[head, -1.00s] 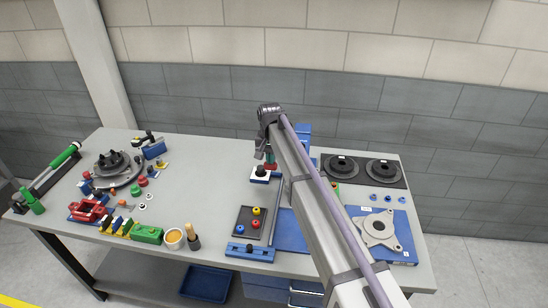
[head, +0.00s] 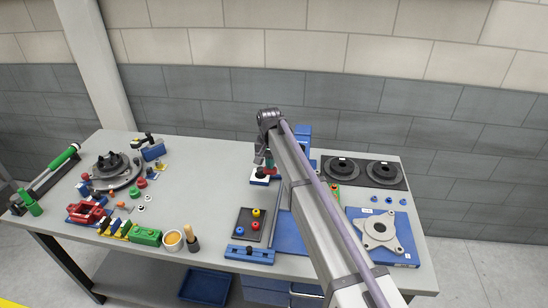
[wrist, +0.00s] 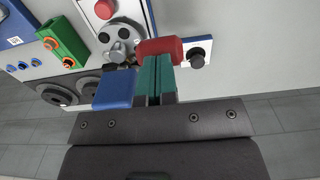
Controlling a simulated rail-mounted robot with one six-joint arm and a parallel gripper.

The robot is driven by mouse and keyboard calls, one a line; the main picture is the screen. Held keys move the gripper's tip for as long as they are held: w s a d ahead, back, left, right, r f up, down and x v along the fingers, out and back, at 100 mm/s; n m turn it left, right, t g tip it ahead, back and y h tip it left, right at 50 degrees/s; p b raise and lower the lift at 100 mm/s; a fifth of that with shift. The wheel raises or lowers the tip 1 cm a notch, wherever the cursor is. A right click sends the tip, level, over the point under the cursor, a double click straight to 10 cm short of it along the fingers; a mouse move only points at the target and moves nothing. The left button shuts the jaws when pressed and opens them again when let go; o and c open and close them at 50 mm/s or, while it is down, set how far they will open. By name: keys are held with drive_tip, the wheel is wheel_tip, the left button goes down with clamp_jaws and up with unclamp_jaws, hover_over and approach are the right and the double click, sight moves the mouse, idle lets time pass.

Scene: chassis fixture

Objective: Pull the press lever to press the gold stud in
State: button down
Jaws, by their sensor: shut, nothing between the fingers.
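In the wrist view my gripper (wrist: 154,72) is shut and empty, its two teal fingers side by side. A red block (wrist: 160,47), which looks like the press lever's grip, lies right at the fingertips. I cannot tell whether they touch. A blue block (wrist: 114,90), apparently part of the press, is just left of the fingers. A round grey metal part (wrist: 118,35) is beyond it. In the head view my gripper (head: 264,160) is at the back middle of the bench. My arm hides most of the blue press (head: 303,132) there. I cannot make out the gold stud.
A black knob on a white-topped block (head: 260,175) stands close to my gripper. A dark tray (head: 239,238) with coloured knobs is nearer the front. Black discs (head: 341,168) and a blue plate with a metal flange (head: 380,231) lie right. The left side is crowded with parts.

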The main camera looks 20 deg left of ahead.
sight(270, 172)
drive_tip(key=shift+f, duration=0.15)
drive_tip(key=shift+s+f+b, duration=0.2)
drive_tip(key=shift+f+b, duration=0.3)
drive_tip(key=shift+b, duration=0.15)
drive_tip(key=shift+f+b, duration=0.35)
drive_tip(key=shift+b, duration=0.05)
drive_tip(key=shift+f+b, duration=0.3)
drive_tip(key=shift+f, duration=0.05)
drive_tip(key=shift+f+b, duration=0.7)
drive_tip(key=shift+f, duration=0.1)
